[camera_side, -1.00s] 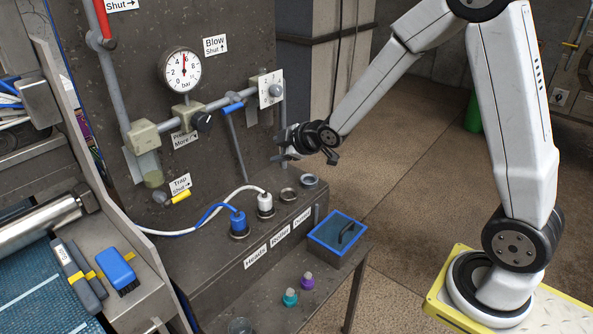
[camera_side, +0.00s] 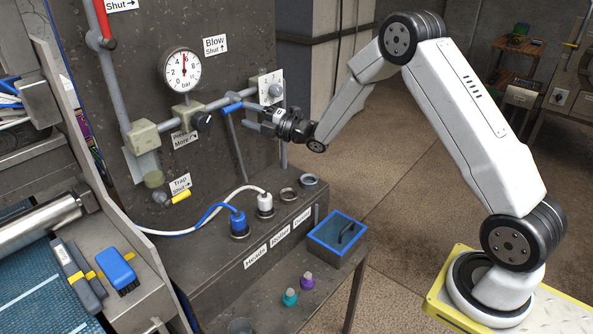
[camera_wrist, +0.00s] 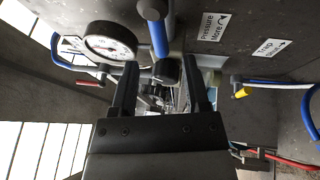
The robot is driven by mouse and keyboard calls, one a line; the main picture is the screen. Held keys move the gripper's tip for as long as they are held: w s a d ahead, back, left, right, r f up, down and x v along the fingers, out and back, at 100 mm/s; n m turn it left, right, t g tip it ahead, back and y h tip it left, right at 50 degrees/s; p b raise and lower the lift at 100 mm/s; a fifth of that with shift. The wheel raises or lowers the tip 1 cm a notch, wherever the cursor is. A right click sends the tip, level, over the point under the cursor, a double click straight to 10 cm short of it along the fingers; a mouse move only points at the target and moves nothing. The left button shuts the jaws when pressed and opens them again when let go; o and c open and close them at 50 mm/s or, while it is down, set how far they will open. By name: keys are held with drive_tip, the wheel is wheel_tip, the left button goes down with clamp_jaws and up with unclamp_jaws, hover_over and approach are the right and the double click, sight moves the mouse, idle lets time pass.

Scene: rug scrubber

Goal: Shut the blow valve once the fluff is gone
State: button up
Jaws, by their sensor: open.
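The blow valve's blue lever (camera_side: 233,107) lies roughly along the grey pipe, below and right of the "Blow Shut" label (camera_side: 215,45), whose arrow points up. My gripper (camera_side: 250,116) is open and empty, just right of the lever and apart from it. In the wrist view, the blue lever (camera_wrist: 158,36) is beyond my open gripper (camera_wrist: 160,64), its end near the gap between the fingers. I cannot make out any fluff. The murky bowl (camera_side: 153,179) hangs below the pipe at left; its contents are unclear.
The pressure gauge (camera_side: 181,70) and black pressure knob (camera_side: 203,120) are close to the lever. A numbered plate (camera_side: 271,88) sits to its right. The yellow trap lever (camera_side: 181,196) is lower left. Plugged hoses and a blue-rimmed box (camera_side: 325,247) stand below.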

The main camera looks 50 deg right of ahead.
sight(233, 110)
drive_tip(key=shift+x, duration=3.9)
drive_tip(key=shift+r, duration=0.1)
clamp_jaws()
